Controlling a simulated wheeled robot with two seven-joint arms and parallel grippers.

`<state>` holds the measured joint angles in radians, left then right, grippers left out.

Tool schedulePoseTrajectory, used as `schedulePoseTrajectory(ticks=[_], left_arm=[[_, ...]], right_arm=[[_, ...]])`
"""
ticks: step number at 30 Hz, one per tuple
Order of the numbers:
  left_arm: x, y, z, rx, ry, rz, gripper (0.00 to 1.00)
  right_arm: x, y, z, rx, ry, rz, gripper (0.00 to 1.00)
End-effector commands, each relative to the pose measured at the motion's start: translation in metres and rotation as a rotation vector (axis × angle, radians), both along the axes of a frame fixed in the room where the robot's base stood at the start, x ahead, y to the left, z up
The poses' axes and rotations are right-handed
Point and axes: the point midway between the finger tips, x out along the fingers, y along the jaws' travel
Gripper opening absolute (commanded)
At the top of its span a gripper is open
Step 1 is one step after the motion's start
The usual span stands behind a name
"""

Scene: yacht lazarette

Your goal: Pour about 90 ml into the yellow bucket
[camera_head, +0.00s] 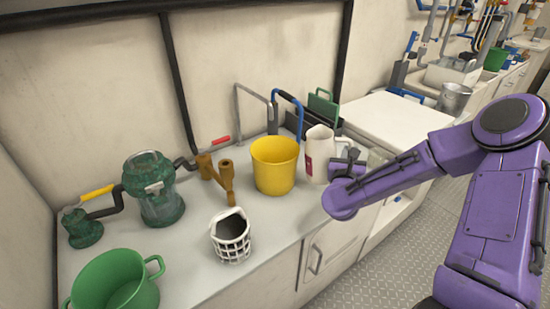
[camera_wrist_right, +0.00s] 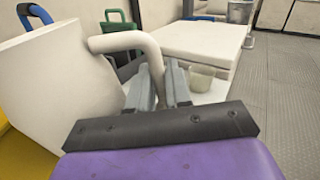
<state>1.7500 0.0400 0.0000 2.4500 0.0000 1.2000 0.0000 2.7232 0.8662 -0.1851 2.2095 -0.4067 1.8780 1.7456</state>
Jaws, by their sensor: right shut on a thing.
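The yellow bucket (camera_head: 275,168) stands upright on the counter; its rim edge shows at the left of the wrist view (camera_wrist_right: 14,150). A white jug (camera_head: 317,160) with a red label is just right of the bucket, roughly upright. My right gripper (camera_head: 347,163) is shut on the jug's handle; in the wrist view the handle (camera_wrist_right: 128,40) runs between the fingers (camera_wrist_right: 160,88). I cannot tell whether the jug's base touches the counter. The contents of the jug and bucket are hidden. My left gripper is not in view.
A white basket-like container (camera_head: 232,248), a green pot (camera_head: 112,285), a green lantern-like device (camera_head: 153,190) and brown pipe pieces (camera_head: 225,178) stand left of the bucket. A clear cup (camera_wrist_right: 207,84) is beyond my right gripper. The white counter (camera_head: 283,218) is bare in front of the bucket.

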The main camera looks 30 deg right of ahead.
Motion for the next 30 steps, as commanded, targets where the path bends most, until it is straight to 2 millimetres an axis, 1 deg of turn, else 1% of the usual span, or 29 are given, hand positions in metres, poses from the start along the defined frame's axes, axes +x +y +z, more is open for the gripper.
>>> schedulePoseTrajectory(ticks=[1, 3, 6, 9, 14, 30], left_arm=[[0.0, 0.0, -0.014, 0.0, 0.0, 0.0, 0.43], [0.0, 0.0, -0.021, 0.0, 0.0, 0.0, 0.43], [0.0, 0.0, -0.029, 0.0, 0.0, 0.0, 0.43], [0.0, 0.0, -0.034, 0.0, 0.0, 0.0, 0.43], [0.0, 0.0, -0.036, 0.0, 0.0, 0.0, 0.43], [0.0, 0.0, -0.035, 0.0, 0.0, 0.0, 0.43]], right_arm=[[0.0, -0.001, -0.015, 0.017, -0.015, -0.001, 0.0], [-0.001, -0.002, -0.025, 0.037, -0.033, -0.002, 0.0], [-0.002, -0.003, -0.035, 0.062, -0.055, -0.002, 0.0], [-0.002, -0.004, -0.042, 0.078, -0.071, -0.002, 0.0], [-0.002, -0.004, -0.046, 0.093, -0.082, -0.002, 0.0], [-0.002, -0.004, -0.045, 0.092, -0.081, -0.002, 0.0]])
